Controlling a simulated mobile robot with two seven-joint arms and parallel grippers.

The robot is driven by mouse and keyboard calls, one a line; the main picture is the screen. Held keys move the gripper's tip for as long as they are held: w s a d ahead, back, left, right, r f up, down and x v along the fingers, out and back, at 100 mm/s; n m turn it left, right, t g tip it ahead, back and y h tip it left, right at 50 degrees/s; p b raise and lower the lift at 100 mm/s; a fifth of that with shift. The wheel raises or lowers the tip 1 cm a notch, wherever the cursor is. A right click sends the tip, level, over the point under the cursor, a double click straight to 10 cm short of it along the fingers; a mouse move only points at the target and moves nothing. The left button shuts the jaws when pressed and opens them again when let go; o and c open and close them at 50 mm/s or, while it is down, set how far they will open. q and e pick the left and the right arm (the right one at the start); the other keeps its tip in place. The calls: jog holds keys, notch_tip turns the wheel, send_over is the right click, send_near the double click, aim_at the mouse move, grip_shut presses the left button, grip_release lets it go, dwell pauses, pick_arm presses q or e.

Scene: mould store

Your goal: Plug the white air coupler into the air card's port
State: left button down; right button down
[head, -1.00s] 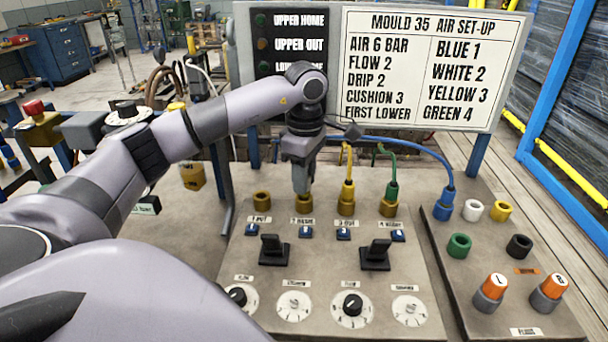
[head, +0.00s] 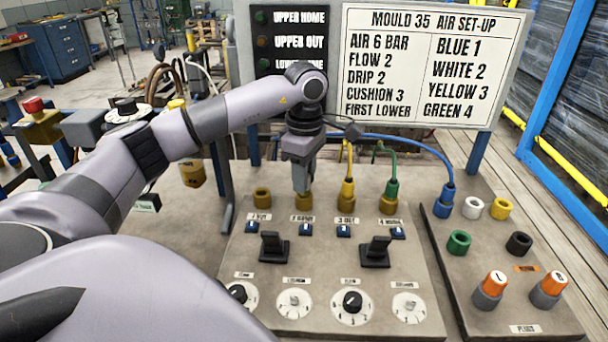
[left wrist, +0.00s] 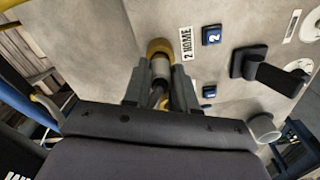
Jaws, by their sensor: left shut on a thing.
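The air card (head: 432,65) reads BLUE 1, WHITE 2, YELLOW 3, GREEN 4. My left gripper (head: 302,188) points down over brass port 2 (head: 304,202), second from the left. In the left wrist view its fingers (left wrist: 161,85) are shut on the white coupler (left wrist: 160,68), whose front end meets the brass ring of port 2 (left wrist: 158,46). I cannot tell how deep it sits. In the head view the fingers hide the coupler. My right gripper is not in view.
Port 1 (head: 262,198) is empty. A yellow coupler (head: 347,189) stands in port 3 and a green one (head: 392,190) in port 4. The blue coupler (head: 446,195) stands on the side plate beside an empty white holder (head: 473,208). Black switches (head: 273,247) and dials stand in front.

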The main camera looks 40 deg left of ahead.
pick_arm(q)
jog(key=shift+f, duration=0.45)
dwell(0.3)
jog(key=shift+c, duration=2.2)
grip_release()
jog(key=shift+r, duration=0.15)
jog(key=shift+r+p, duration=3)
jog(key=shift+r, duration=0.7)
jog(key=shift+f, duration=0.1)
